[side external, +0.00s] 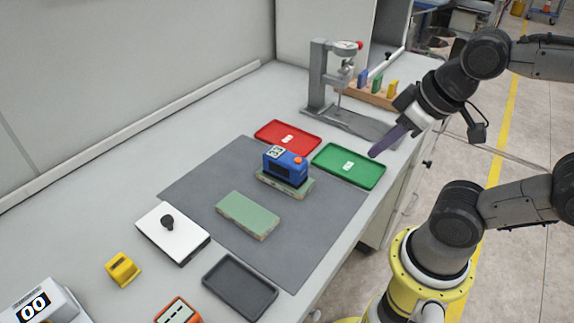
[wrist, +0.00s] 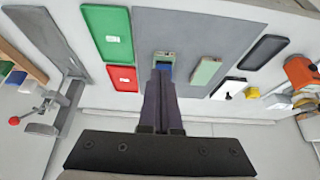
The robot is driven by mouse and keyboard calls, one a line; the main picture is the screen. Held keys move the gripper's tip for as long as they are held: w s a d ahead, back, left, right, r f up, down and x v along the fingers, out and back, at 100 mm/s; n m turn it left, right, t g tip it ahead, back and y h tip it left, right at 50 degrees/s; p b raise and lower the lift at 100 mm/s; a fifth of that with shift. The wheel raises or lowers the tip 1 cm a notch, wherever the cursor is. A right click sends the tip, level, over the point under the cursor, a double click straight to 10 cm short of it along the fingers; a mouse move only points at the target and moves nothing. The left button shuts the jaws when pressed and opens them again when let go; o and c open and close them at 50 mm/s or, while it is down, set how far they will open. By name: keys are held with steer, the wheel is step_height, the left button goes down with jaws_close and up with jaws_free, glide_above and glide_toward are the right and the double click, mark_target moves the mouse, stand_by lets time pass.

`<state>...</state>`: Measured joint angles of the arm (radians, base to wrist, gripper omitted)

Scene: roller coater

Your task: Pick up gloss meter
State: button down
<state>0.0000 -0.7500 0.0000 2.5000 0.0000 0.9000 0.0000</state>
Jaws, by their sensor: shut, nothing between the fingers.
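In the wrist view only a bit of the blue device (wrist: 164,66) shows past my fingers. My gripper (side external: 374,154) is shut and empty, its dark fingers pointing down to the left, to the right of the device and apart from it in the side view. In the wrist view my shut gripper (wrist: 163,72) lies in line with the device.
A second green panel (side external: 248,214) lies on the mat. A red tray (side external: 288,136) and a green tray (side external: 349,166) lie behind and right of the device. A grey stand (side external: 318,80) rises at the back. A white plate (side external: 172,232) and a dark tray (side external: 240,286) lie in front.

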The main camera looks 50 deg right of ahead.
steer(key=shift+c, duration=0.6)
jaws_free()
steer(key=w+r, duration=0.4)
steer(key=w, duration=0.1)
steer(key=g, duration=0.4)
glide_above(286, 156)
steer(key=s, duration=0.2)
step_height(286, 156, down, 3)
steer(key=f, duration=0.5)
steer(key=w+f, duration=0.1)
steer(key=f, duration=0.2)
steer(key=shift+w+d+f, duration=0.1)
steer(key=shift+d+f, duration=0.05)
steer(key=shift+d, duration=0.2)
steer(key=shift+w+a+f, duration=0.15)
steer(key=shift+f, duration=0.8)
steer(key=shift+w+a+f, duration=0.1)
steer(key=shift+w+f, duration=0.1)
steer(key=shift+f, duration=0.8)
steer(key=shift+w+a+f, duration=0.15)
steer(key=shift+f, duration=0.8)
